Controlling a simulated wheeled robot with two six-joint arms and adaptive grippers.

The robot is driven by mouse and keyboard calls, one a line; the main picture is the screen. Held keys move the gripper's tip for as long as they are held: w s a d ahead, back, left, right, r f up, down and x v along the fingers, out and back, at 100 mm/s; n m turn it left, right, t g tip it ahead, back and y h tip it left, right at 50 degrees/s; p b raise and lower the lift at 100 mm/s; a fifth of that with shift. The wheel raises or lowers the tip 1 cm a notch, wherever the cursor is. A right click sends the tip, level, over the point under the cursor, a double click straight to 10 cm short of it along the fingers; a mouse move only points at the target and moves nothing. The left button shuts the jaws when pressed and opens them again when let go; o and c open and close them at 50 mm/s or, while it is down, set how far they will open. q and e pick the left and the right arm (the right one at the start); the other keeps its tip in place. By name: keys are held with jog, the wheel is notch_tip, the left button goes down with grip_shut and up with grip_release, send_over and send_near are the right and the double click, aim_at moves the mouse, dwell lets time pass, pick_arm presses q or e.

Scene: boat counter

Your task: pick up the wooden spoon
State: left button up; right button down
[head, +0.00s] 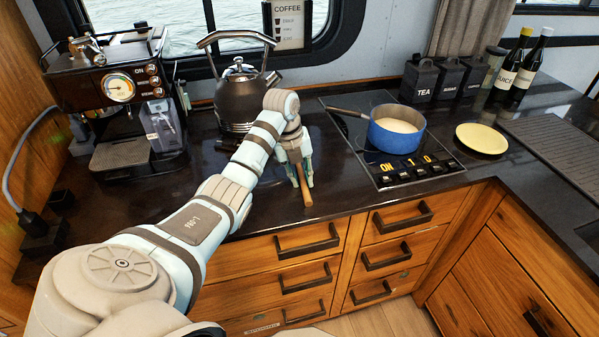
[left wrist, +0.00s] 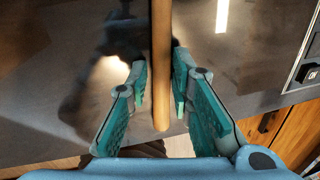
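The wooden spoon (head: 305,192) lies on the dark counter, its handle end toward the front edge. Its bowl end is hidden behind my gripper in the head view. My left gripper (head: 302,180) is low over the counter with its fingers on either side of the handle. In the left wrist view the handle (left wrist: 161,75) runs between the teal fingers of my left gripper (left wrist: 160,75). A narrow gap shows on the left side of the handle, and the right finger is very close to it. The gripper looks open. My right gripper is not in view.
A blue pot (head: 396,130) stands on the cooktop (head: 350,140) to the right. A dark kettle (head: 238,100) stands behind my arm, and a coffee machine (head: 110,90) at the left. A yellow plate (head: 481,139) lies farther right. The counter's front edge is close to the handle.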

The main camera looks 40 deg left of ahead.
pick_arm(q)
jog(key=shift+d, duration=0.1)
jog(key=shift+w, duration=0.1)
grip_shut()
notch_tip(320, 180, up, 5)
jog(key=shift+f, duration=0.15)
notch_tip(320, 180, up, 5)
jog(key=p, duration=0.4)
jog(key=shift+r, duration=0.2)
